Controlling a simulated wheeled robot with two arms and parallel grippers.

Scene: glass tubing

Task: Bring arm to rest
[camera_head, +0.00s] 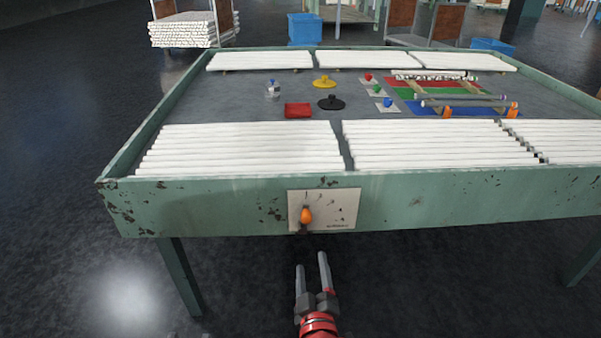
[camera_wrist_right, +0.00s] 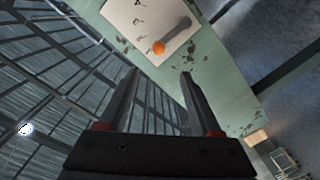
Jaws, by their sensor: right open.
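My right gripper (camera_head: 312,264) is in front of the green table, below its front edge, with its two fingers apart and nothing between them. In the right wrist view the gripper (camera_wrist_right: 160,82) is also open and empty, its fingers pointing toward the table's front panel. A pale plate (camera_head: 335,210) on that panel carries an orange-tipped lever (camera_head: 306,215). The lever also shows in the right wrist view (camera_wrist_right: 159,47), beyond the fingertips and apart from them. My left gripper is in neither view.
The green table (camera_head: 400,204) holds rows of white tubes (camera_head: 235,148), a red block (camera_head: 298,110), yellow and black discs and a coloured rack area at the right. Table legs (camera_head: 180,275) stand either side of my arm. Blue bins (camera_head: 304,29) and carts stand behind.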

